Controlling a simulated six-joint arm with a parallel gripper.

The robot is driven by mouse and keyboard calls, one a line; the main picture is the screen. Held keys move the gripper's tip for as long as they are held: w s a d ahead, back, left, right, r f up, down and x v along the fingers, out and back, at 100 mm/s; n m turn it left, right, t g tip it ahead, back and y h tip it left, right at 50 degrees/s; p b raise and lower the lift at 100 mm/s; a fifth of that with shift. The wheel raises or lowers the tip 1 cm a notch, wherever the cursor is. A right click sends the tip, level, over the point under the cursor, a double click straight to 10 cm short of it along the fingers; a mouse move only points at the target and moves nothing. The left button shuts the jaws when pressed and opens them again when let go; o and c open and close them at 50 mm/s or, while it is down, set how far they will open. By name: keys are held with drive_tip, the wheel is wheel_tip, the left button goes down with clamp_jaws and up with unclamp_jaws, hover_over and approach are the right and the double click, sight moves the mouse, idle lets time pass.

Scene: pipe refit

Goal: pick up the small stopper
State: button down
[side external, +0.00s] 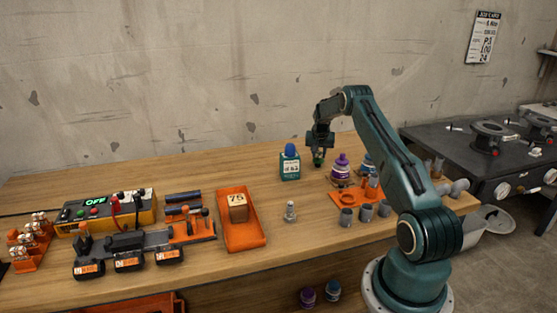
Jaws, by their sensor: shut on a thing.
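My gripper (319,150) is at the back middle of the wooden table, pointing down. It is shut on a small dark thing with a green part (318,158). The fingers hide much of this thing, so I cannot tell for sure that it is the small stopper. I cannot tell whether its bottom touches the table. A small grey metallic piece (290,212) stands upright and apart on the table, in front and to the left of my gripper.
A teal bottle with a blue cap (290,163) stands just left of my gripper. Purple (341,167) and blue (367,163) bottles stand to the right, behind an orange rack (345,198) and grey pipe pieces. An orange tray (258,241) with a "75" block lies left. Bare table (310,240) is in front.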

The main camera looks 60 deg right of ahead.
sight(319, 152)
drive_tip(key=shift+r, duration=0.1)
wheel_tip(319, 152, up, 20)
idle(0.8)
drive_tip(key=shift+a, duration=0.1)
idle(0.5)
